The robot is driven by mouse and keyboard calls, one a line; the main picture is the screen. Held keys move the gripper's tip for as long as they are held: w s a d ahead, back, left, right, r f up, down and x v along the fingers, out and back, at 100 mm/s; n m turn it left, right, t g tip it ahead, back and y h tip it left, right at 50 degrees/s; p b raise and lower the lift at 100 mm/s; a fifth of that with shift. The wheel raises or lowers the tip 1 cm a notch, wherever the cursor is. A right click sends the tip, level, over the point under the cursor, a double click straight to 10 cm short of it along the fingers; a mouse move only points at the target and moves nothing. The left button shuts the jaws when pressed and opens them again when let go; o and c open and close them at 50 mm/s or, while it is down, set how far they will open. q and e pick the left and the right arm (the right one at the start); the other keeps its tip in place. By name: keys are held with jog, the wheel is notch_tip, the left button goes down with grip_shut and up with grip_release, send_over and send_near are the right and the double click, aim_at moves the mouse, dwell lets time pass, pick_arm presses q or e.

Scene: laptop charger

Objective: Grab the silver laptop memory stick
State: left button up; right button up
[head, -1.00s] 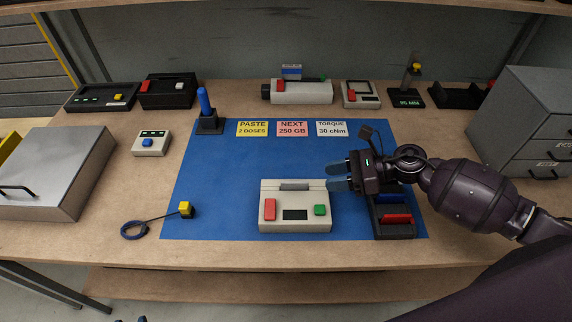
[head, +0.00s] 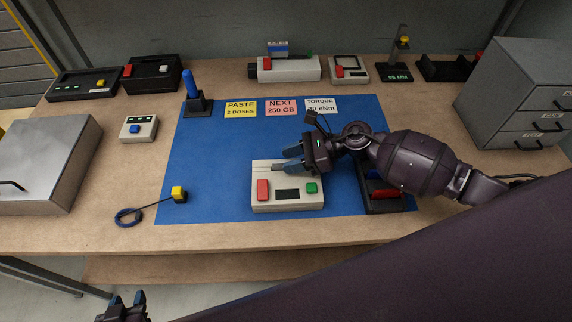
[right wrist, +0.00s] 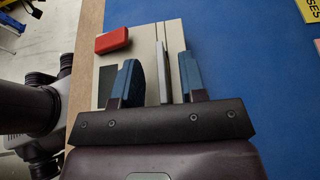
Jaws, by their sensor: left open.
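The silver stick (head: 277,168) is at the back edge of a cream box (head: 287,206) with a red button, dark display and green button. In the right wrist view the stick (right wrist: 163,72) is a thin, upright bar on the box. My right gripper (head: 284,160) is over the back of the box, with its blue fingers on either side of the stick. In the right wrist view this gripper (right wrist: 158,70) is open, with gaps between fingers and stick. My left gripper (head: 126,301) is open and empty at the lower left, below the bench.
A black rack (head: 385,205) with red and blue parts stands right of the box, under my right forearm. Yellow, pink and white cards lie behind. The blue mat (head: 215,150) is clear between.

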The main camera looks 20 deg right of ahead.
jog(key=shift+x, duration=1.15)
grip_shut()
jog(key=shift+r, duration=0.15)
